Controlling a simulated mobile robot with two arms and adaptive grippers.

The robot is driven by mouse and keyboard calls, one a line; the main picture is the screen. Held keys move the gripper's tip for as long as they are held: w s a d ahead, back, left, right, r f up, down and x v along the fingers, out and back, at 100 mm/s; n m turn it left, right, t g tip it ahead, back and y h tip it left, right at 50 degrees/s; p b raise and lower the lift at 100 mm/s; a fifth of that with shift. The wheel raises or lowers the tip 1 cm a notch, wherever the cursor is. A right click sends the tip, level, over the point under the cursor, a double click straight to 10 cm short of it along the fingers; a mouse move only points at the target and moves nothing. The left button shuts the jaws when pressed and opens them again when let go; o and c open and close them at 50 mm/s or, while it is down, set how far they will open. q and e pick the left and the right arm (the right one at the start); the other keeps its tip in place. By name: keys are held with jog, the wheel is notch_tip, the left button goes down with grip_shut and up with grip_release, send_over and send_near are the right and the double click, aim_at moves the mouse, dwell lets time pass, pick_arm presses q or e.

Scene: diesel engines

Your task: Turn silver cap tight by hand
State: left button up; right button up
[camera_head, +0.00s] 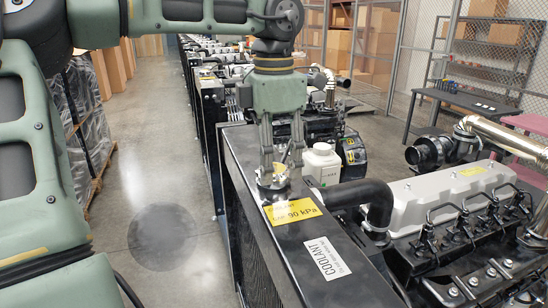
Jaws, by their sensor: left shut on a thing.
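The silver cap (273,177) sits on top of the black radiator (250,148), just behind a yellow label marked 90 kPa. My left gripper (280,165) points straight down over the cap. Its two fingers are shut on the cap, one on each side, and hide part of it. I cannot tell from this view how far the cap is turned. My right gripper is not in view.
A white plastic bottle (321,164) stands close to the right of the gripper. A black hose (360,194) runs from the radiator toward the engine (445,195). A white COOLANT label (327,258) lies nearer. Bare floor (160,200) is at the left.

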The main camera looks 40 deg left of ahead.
aim_at(274, 168)
pick_arm(q)
grip_shut()
jog(key=shift+m+p, duration=0.3)
jog(key=shift+p, duration=0.05)
jog(key=o, duration=1.4)
grip_release()
jog(key=shift+f, duration=0.1)
jog(key=shift+c, duration=0.2)
jog(key=shift+c, duration=0.4)
notch_tip(274, 168, up, 3)
jog(key=shift+f+p, duration=0.2)
jog(key=shift+p, duration=0.85)
jog(key=shift+r, duration=2.25)
